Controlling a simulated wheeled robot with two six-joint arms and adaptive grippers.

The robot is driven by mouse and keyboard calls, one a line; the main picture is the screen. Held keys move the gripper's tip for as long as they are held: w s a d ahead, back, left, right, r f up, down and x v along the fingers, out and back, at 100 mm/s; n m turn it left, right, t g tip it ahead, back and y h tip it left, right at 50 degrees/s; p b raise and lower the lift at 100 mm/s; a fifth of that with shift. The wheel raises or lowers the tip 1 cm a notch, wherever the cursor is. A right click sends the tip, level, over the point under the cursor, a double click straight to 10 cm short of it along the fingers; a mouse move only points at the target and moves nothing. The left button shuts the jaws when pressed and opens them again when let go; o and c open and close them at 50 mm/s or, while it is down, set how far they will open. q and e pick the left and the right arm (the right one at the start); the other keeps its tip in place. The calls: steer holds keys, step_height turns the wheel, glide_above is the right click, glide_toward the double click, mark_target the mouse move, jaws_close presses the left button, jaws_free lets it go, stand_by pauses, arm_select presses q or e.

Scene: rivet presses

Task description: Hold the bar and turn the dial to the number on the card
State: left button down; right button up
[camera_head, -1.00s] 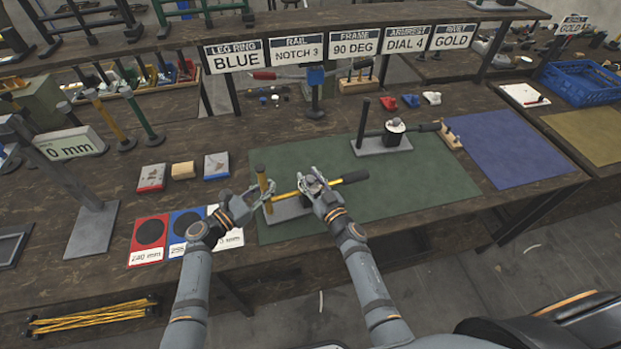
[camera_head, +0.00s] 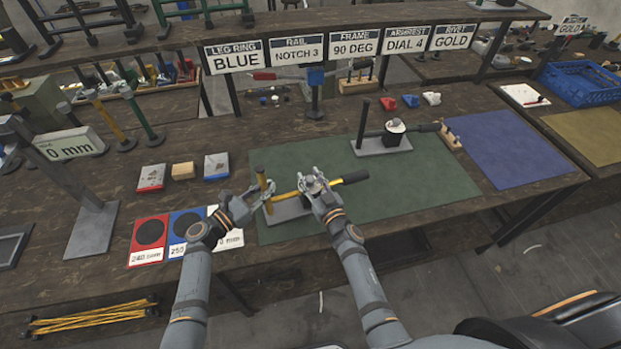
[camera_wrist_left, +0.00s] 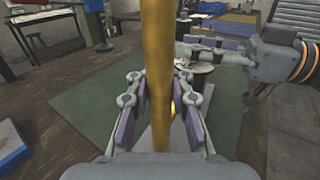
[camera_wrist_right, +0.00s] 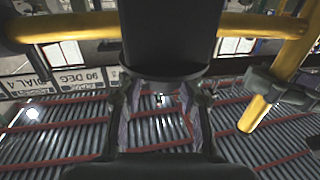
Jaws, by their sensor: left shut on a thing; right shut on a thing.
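The armrest card (camera_head: 406,39) on the shelf edge reads DIAL 4. A yellow upright bar (camera_head: 262,178) stands on a grey base plate (camera_head: 286,211) on the green mat. A yellow crossbar with a black grip (camera_head: 354,177) runs from it to the right. My left gripper (camera_head: 260,198) is shut on the yellow upright bar, which also passes between its fingers in the left wrist view (camera_wrist_left: 157,85). My right gripper (camera_head: 316,186) is shut on the dial at the crossbar's middle. The fingers mostly hide the dial, and its number cannot be read.
A similar fixture (camera_head: 384,143) with a dark handle stands behind on the green mat (camera_head: 440,185). Red, blue and white number cards (camera_head: 149,238) lie left of the mat. A blue mat (camera_head: 510,150) and blue crate (camera_head: 585,80) are at right. The mat's front right is clear.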

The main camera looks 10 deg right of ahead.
steer(key=shift+d+h, duration=0.2)
steer(key=shift+h, duration=0.1)
stand_by(0.6)
steer(key=o, duration=1.1)
steer(key=shift+c, duration=0.2)
steer(key=shift+a, duration=0.1)
steer(key=v, duration=1.2)
steer(key=shift+f, duration=0.1)
